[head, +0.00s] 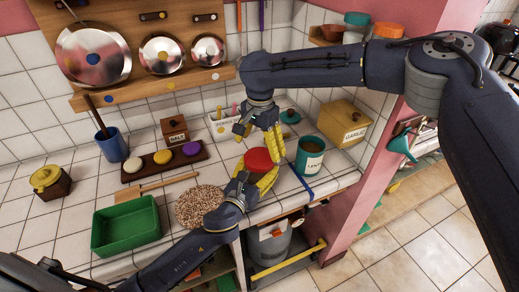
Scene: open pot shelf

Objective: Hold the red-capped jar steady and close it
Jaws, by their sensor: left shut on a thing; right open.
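The red cap (259,160) shows on top of the jar, near the counter's front edge. The jar body below it is mostly hidden by my grippers, so I cannot tell how far the cap is seated. My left gripper (254,176) comes from the front, its yellow fingers shut on the jar just below the cap. My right gripper (262,143) is open above and behind the cap, its yellow fingers pointing down toward it. I cannot tell whether they touch the cap.
A teal labelled canister (310,157) stands close to the right of the jar. A round speckled trivet (199,206) and a green tray (125,227) lie to the left. A yellow box (344,122) stands at the back right.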

